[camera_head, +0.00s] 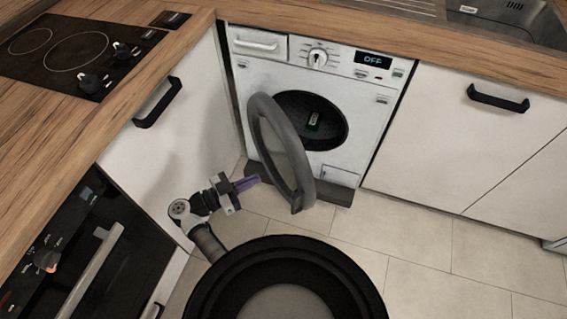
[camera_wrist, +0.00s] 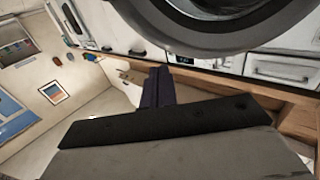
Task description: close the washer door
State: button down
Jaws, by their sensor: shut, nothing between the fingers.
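The washer (camera_head: 330,75) is a white front-loader under the wooden worktop, with a dial and a display reading OFF. Its round grey door (camera_head: 283,150) stands open, swung out to the left and towards me, so the dark drum opening shows. A small dark green item (camera_head: 313,120) is in the opening. My gripper (camera_head: 248,184) is shut and empty, low beside the outer left side of the door. In the head view a small gap seems to lie between them. In the wrist view my gripper (camera_wrist: 158,88) shows below the door's dark ring (camera_wrist: 205,25); contact cannot be told.
A white cabinet with a black handle (camera_head: 157,102) is close on the left, above my arm. An oven (camera_head: 85,245) is at the lower left and a hob (camera_head: 80,45) above it. A white cabinet (camera_head: 480,130) stands right of the washer. The tiled floor (camera_head: 415,240) on the right is clear.

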aim_at(293, 161)
jog(key=p+x, duration=0.2)
jog(key=x, duration=0.9)
